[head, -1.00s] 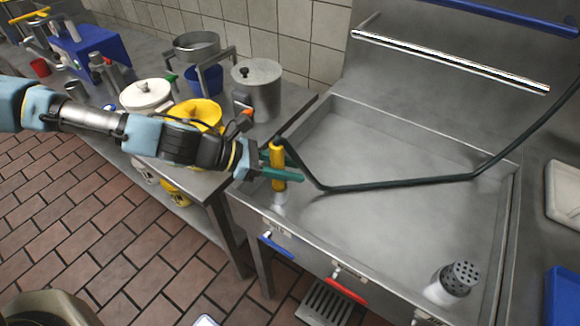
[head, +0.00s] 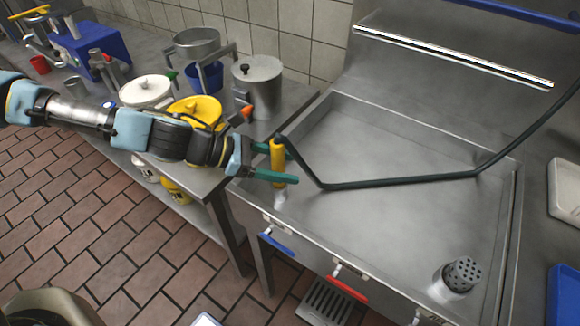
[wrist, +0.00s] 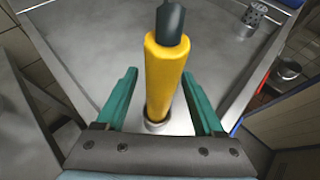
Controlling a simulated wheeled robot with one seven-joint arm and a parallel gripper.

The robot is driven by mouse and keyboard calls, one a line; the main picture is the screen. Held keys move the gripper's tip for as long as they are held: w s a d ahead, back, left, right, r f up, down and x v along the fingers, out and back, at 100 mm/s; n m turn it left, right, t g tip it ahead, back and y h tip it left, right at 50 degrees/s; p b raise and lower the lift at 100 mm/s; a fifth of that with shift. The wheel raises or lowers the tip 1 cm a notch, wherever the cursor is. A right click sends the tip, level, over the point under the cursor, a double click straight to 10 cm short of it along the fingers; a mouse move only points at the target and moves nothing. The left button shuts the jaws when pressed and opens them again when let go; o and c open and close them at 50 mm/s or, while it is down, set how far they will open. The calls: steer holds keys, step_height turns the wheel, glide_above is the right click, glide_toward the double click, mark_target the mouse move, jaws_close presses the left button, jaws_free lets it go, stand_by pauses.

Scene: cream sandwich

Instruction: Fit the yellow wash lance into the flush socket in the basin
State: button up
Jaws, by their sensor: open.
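The yellow wash lance (head: 278,163) stands close to upright at the left front corner of the basin (head: 400,225). A dark hose (head: 400,183) runs from its top. In the wrist view the lance (wrist: 162,80) has its lower end inside a pale round ring, the socket (wrist: 154,126); how deep it sits is hidden. My gripper (head: 266,162) is open, with its green fingers apart. In the wrist view the fingers of my gripper (wrist: 158,82) stand on either side of the lance, with a gap on each side.
A perforated metal cylinder (head: 462,274) stands at the basin's front right. Blue (head: 279,246) and red (head: 348,284) handles are on the basin's front. The basin floor is mostly clear.

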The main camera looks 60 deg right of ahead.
steer(key=b+v, duration=0.1)
steer(key=v, duration=0.8)
steer(key=shift+b, duration=0.3)
steer(key=shift+a+f, duration=0.1)
steer(key=w+a+f+m+t+y, duration=0.3)
steer(key=w+a, duration=0.3)
steer(key=a, duration=0.3)
steer(key=w+a+f+m+t+y, duration=0.2)
steer(key=w+a+m, duration=0.1)
steer(key=w+a, duration=0.45)
steer(key=w+a+r+m+t+y, duration=0.1)
steer(key=w+a+r, duration=0.3)
steer(key=a, duration=0.6)
steer(key=w+a+r+m+t+y, duration=0.2)
steer(key=w+a+r+t, duration=0.2)
steer(key=a+r, duration=0.4)
steer(key=a, duration=0.2)
steer(key=shift+w+a+r+m+t, duration=0.2)
steer(key=shift+a+r+m+t, duration=0.1)
steer(key=shift+r, duration=0.1)
steer(key=shift+d, duration=0.1)
